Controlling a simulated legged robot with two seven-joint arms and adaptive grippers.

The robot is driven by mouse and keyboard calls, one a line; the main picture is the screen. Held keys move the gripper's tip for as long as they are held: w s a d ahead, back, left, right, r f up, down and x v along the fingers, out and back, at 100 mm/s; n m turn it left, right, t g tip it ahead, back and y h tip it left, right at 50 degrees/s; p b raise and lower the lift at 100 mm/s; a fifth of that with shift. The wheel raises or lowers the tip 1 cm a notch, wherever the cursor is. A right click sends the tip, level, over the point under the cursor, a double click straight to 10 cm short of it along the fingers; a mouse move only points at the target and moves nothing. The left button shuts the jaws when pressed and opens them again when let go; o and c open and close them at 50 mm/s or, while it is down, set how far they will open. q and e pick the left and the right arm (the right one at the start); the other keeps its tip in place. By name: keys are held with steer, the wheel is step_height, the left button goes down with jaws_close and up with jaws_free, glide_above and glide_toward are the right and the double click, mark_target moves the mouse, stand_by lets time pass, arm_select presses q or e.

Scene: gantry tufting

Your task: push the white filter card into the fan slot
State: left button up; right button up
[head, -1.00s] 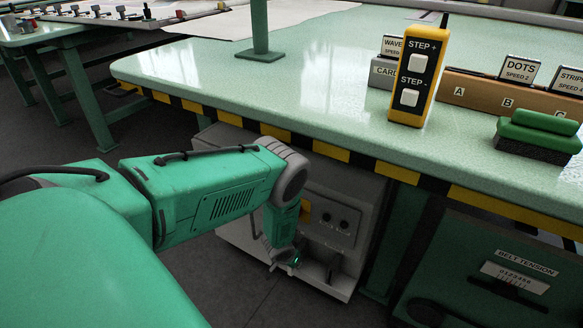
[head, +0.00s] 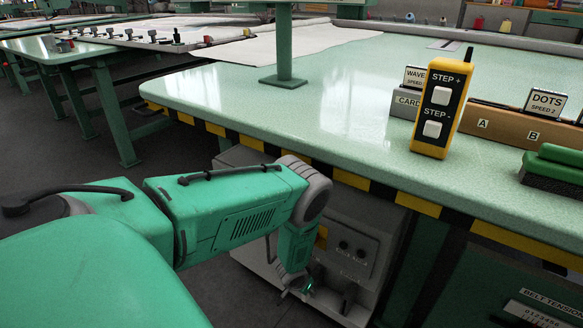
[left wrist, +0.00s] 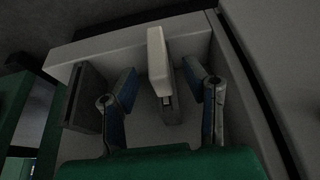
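The white filter card (left wrist: 157,58) shows in the left wrist view as a pale upright slab standing at a narrow dark fan slot (left wrist: 172,108) in a grey housing. How deep it sits in the slot is hard to tell. My left gripper (left wrist: 160,82) is open, with one finger on each side of the card and visible gaps to both. In the head view my left gripper (head: 297,287) is low in front of the grey unit (head: 350,255) under the table; the card is not discernible there. My right gripper is not in view.
The green table (head: 340,110) with a yellow-black striped edge overhangs the grey unit. On it are a yellow step pendant (head: 441,107), a green-backed brush (head: 555,168) and sign cards. A dark panel (left wrist: 86,97) stands left of the fingers in the wrist view.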

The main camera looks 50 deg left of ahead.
arm_select(q)
steer(key=s+d, duration=0.2)
steer(key=s, duration=0.8)
steer(key=shift+s+d, duration=0.3)
steer(key=shift+s, duration=0.1)
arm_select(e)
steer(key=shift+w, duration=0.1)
